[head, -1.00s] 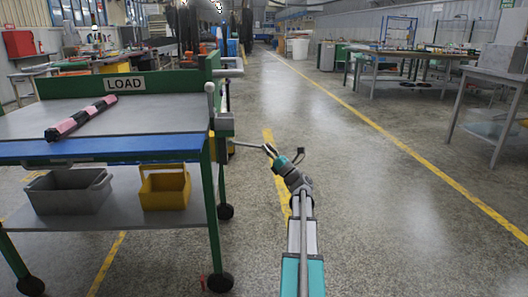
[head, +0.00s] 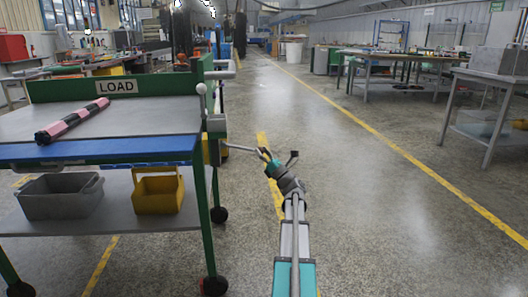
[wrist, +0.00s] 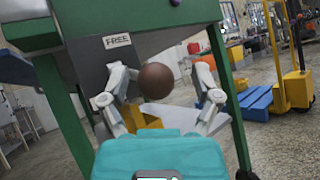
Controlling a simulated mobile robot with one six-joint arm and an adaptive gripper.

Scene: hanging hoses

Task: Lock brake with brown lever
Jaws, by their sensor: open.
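The brown round knob (wrist: 157,82) of the lever shows in the wrist view between the two fingers of my gripper. A gap shows on both sides of the knob. In the head view, the thin grey lever rod (head: 240,148) sticks out from the right side of the green cart (head: 216,185) toward my open gripper (head: 279,157). A "FREE" label (wrist: 117,41) is on the grey panel behind the knob in the wrist view. I cannot see a lock label.
The cart carries a pink and black bar (head: 72,120) on top, with a grey bin (head: 60,197) and a yellow bin (head: 158,190) below. A white-knobbed handle (head: 201,88) stands at its corner. Open floor lies to the right. A yellow pallet truck (wrist: 289,85) shows in the wrist view.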

